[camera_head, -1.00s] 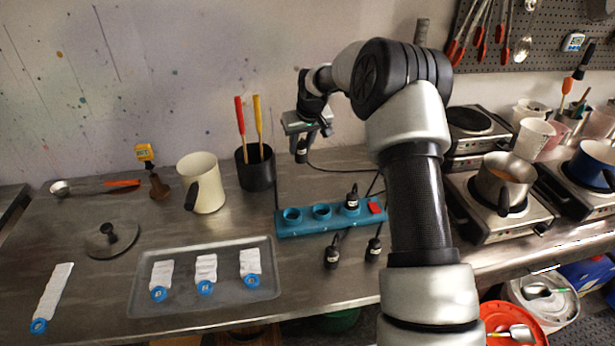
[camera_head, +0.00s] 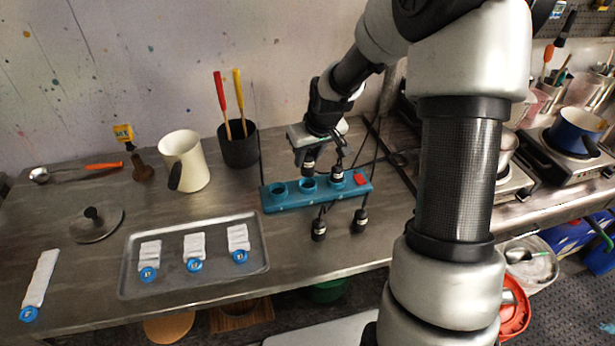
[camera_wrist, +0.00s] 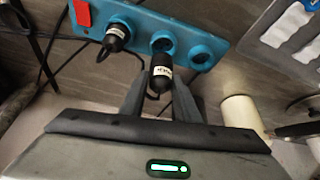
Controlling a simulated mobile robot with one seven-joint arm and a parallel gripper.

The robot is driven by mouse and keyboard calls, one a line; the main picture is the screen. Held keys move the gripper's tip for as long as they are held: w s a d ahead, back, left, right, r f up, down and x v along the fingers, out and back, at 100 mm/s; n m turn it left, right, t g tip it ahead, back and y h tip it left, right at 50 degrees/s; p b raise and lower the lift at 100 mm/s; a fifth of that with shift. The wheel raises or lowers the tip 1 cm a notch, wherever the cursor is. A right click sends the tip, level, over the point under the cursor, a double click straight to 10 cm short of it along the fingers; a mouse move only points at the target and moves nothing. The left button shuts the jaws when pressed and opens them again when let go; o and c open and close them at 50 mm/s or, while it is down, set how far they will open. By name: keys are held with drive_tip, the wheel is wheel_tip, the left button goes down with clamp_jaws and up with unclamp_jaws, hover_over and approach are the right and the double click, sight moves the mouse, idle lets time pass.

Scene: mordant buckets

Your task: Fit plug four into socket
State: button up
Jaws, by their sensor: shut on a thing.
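A teal socket strip (camera_head: 270,204) lies on the metal bench; the wrist view also shows it (camera_wrist: 215,42). A black plug stands in its socket beside the red switch (camera_head: 360,179), also in the wrist view (camera_wrist: 115,38). The middle socket (camera_head: 308,187) and left socket (camera_head: 279,190) look empty. My gripper (camera_head: 309,152) is shut on a black plug with a white label (camera_wrist: 161,76), also visible in the head view (camera_head: 309,165). The plug is just above the middle socket; I cannot tell whether it touches the rim. The label is too small to read.
Two loose black plugs, one left (camera_head: 319,231) and one right (camera_head: 360,220), lie in front of the strip. Cables run behind and right. A black pot (camera_head: 238,150) with tools and a cream jug (camera_head: 187,165) stand left. A metal tray (camera_head: 133,285) lies front left.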

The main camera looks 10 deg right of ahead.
sight(309, 167)
drive_tip(key=shift+f, duration=2.8)
drive_tip(key=shift+f+b, duration=0.2)
drive_tip(key=shift+b, duration=0.1)
drive_tip(key=o, duration=1.1)
drive_tip(key=shift+r, duration=0.1)
drive_tip(key=shift+s+r, duration=0.1)
drive_tip(key=shift+r, duration=0.5)
drive_tip(key=p+v, duration=0.1)
drive_tip(key=v, duration=1)
drive_tip(key=shift+s, duration=0.1)
